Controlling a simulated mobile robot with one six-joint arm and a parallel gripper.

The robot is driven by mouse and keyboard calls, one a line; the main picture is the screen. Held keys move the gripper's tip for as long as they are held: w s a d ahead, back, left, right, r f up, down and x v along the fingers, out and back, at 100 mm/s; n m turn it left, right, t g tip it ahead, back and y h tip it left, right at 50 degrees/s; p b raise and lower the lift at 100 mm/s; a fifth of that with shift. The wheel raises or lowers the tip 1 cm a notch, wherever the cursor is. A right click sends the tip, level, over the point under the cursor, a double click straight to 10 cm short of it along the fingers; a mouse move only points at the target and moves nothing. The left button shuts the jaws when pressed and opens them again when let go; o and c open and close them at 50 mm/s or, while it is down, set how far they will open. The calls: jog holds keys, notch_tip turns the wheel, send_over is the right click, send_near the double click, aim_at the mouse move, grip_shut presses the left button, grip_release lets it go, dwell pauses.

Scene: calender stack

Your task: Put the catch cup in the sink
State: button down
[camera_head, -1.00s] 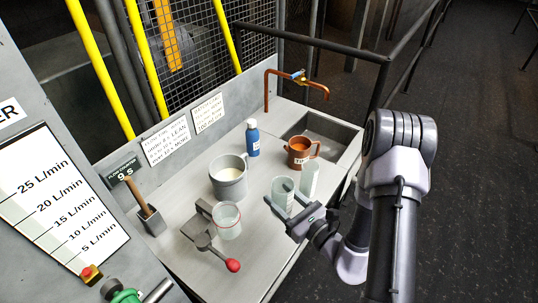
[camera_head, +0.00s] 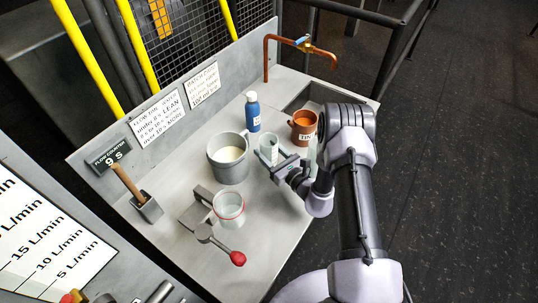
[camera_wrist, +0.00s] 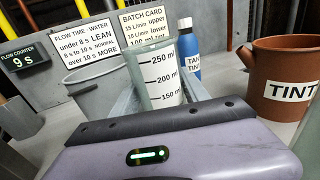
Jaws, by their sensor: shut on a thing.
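My gripper (camera_head: 277,166) is shut on a clear graduated beaker (camera_head: 267,146), held upright. The wrist view shows the beaker (camera_wrist: 158,75) between the jaws with ml marks; its base is hidden there. Another clear cup (camera_head: 229,207) with a red rim stands beside the red-knobbed lever, left of and nearer than my gripper. No readable label says which is the catch cup. The sink (camera_head: 300,98) is at the far right of the counter, beyond my gripper and partly hidden by my arm. A copper tap (camera_head: 300,45) reaches over it.
A copper pot (camera_head: 304,127) marked TINT stands between my gripper and the sink. A blue bottle (camera_head: 253,113) and a grey mug (camera_head: 229,158) with pale liquid stand left of the beaker. Another clear vessel (camera_head: 312,150) is partly hidden by my arm. The front right counter is clear.

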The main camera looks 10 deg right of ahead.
jog(key=shift+w+d+f+b, duration=0.25)
jog(key=shift+w+f+b, duration=0.15)
jog(key=shift+w, duration=0.25)
jog(key=shift+w+d+f+b, duration=0.2)
jog(key=shift+w+f+b, duration=0.15)
jog(key=shift+w, duration=0.25)
notch_tip(320, 180, down, 3)
jog(key=shift+r+b, duration=0.2)
jog(key=shift+b, duration=0.45)
jog(key=shift+r, duration=0.2)
jog(key=shift+f, duration=0.1)
jog(key=c, duration=1)
grip_release()
jog(key=shift+f, duration=0.15)
jog(key=o, duration=0.4)
jog(key=shift+o, duration=0.2)
